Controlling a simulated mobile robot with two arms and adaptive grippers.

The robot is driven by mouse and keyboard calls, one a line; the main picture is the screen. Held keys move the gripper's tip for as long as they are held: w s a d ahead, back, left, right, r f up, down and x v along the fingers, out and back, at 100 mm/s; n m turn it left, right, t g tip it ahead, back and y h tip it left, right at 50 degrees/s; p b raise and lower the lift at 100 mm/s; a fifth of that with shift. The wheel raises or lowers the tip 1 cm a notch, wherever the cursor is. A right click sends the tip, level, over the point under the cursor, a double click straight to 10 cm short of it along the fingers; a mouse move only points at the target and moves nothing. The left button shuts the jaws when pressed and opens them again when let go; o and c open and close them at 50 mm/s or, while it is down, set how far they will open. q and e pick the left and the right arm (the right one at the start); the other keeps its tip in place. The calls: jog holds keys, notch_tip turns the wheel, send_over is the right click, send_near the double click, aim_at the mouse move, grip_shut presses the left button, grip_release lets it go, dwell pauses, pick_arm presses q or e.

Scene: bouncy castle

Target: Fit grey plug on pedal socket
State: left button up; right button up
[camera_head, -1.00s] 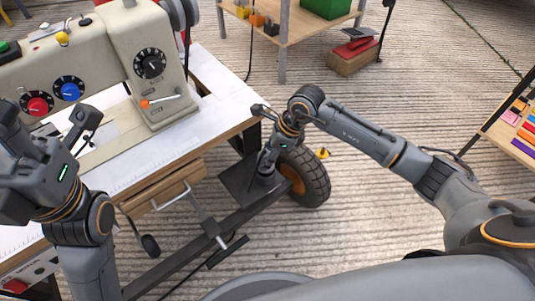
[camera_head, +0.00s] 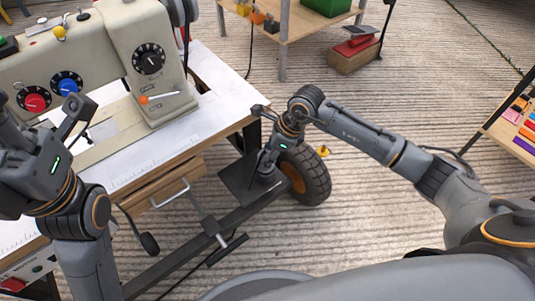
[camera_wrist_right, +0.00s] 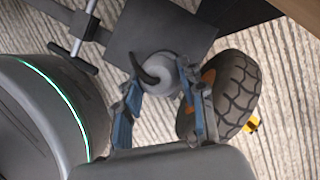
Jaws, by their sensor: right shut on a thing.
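My right gripper (camera_head: 266,170) points down beside the black wheel, over a dark flat plate (camera_head: 238,182) on the sewing table's lower bar. In the right wrist view its blue-padded fingers (camera_wrist_right: 158,92) are shut on a round grey plug (camera_wrist_right: 165,68) with a dark curved cable on it. The plug is seen against the dark plate (camera_wrist_right: 140,28); I cannot tell whether they touch. No socket opening can be made out. My left gripper (camera_head: 42,112) is at the left edge, in front of the sewing machine, with its fingers spread and nothing seen between them.
The cream sewing machine (camera_head: 155,60) stands on a white-topped table (camera_head: 215,115). The black tyre (camera_head: 312,178) with an orange hub is close beside my right gripper. A wooden shelf (camera_head: 300,35) stands behind. A small yellow object (camera_head: 323,151) lies on the striped floor.

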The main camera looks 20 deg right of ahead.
jog(key=shift+f, duration=0.25)
jog(key=o, duration=1.3)
jog(key=v, duration=1.2)
